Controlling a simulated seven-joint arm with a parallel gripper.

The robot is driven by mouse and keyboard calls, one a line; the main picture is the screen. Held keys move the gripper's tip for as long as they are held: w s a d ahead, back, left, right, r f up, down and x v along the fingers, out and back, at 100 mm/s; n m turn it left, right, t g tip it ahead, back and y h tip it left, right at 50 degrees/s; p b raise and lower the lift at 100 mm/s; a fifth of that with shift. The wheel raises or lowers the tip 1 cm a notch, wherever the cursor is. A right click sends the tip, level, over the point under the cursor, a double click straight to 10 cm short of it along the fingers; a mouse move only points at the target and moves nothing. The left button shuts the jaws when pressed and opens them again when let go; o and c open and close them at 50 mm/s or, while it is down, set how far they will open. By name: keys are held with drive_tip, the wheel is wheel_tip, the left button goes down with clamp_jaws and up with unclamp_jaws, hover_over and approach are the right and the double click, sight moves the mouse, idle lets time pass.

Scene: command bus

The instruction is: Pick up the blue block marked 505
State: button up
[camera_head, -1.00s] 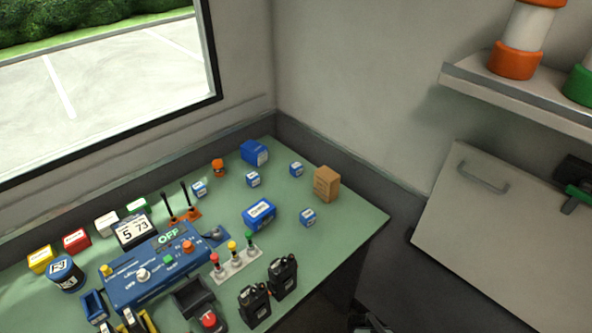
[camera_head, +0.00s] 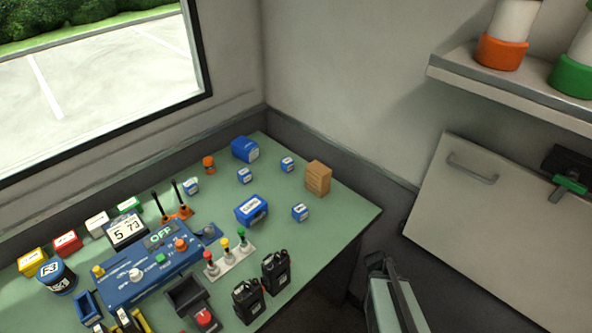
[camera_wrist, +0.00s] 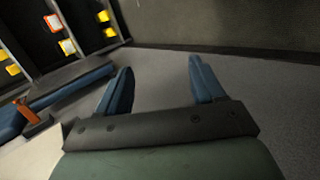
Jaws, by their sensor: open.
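Several small blue blocks with white labels stand on the green table. One (camera_head: 300,212) is near the right edge, one (camera_head: 287,164) is at the back, one (camera_head: 244,175) is left of that, and one (camera_head: 191,186) is near the antennas. Their markings are too small to read, so I cannot tell which is 505. My gripper (camera_wrist: 160,88) is open and empty in the wrist view, with its two blue fingers apart above a grey floor. In the head view my arm shows at the bottom, right of the table and apart from the blocks.
A larger blue box (camera_head: 252,209), a blue container (camera_head: 245,149) and a brown box (camera_head: 318,178) stand near the blocks. Two black radios (camera_head: 262,287), a switch strip (camera_head: 229,258) and a blue console (camera_head: 150,268) fill the front. A shelf (camera_head: 510,95) hangs upper right.

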drive_tip(key=w+d+r+m+h, duration=0.1)
drive_tip(key=w+d+r+m, duration=0.25)
drive_tip(key=r, duration=0.45)
wheel_tip(320, 180, up, 32)
drive_tip(key=n+t+y, duration=0.4)
drive_tip(key=t+y, duration=0.3)
drive_tip(key=t, duration=0.1)
hover_over(287, 160)
wheel_tip(287, 160, down, 9)
drive_tip(key=shift+a+r, duration=0.15)
drive_tip(key=shift+s+d+f, duration=0.1)
drive_tip(key=shift+f, duration=1.25)
drive_tip(key=shift+d+f, duration=0.1)
drive_tip(key=shift+f, duration=1.25)
drive_tip(key=c, duration=1.1)
drive_tip(key=shift+o, duration=0.2)
drive_tip(key=shift+r, duration=0.1)
